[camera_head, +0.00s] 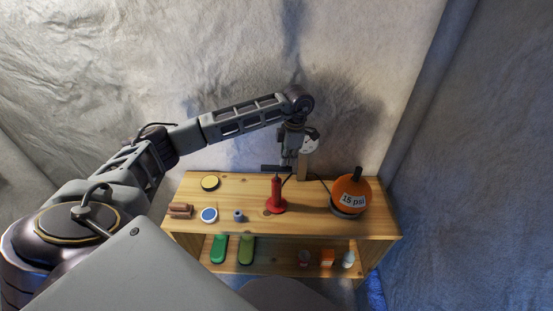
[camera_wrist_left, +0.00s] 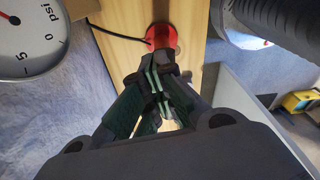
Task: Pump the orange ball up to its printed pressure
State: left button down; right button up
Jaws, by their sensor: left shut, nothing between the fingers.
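The orange ball (camera_head: 352,187), printed "15 psi", sits in a dark ring at the right of the wooden bench top. The red pump (camera_head: 276,198) stands left of it, with a dark crossbar handle (camera_head: 270,168) above. Its red part also shows in the left wrist view (camera_wrist_left: 162,38). A round pressure gauge (camera_head: 311,143) is on a post behind; the left wrist view shows part of its dial (camera_wrist_left: 30,38), too cropped to read exactly. My left gripper (camera_head: 288,162) points down by the pump handle, shut and empty; its fingers (camera_wrist_left: 157,72) overlap the red part in the wrist view.
Black hose runs near the pump and ball. Brown rolls (camera_head: 180,211), a yellow-topped tin (camera_head: 210,183), a blue-and-white round item (camera_head: 209,215) and a small grey-blue piece (camera_head: 239,216) lie left. The lower shelf (camera_head: 275,257) holds green items and small containers. A wall stands behind.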

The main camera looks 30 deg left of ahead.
pick_arm(q)
jog(key=shift+d+r, duration=0.1)
jog(key=shift+r, duration=0.8)
notch_tip(320, 180, up, 10)
jog(key=shift+w+d, duration=0.35)
jog(key=shift+w, duration=0.05)
jog(key=shift+r, duration=0.1)
dwell(0.3)
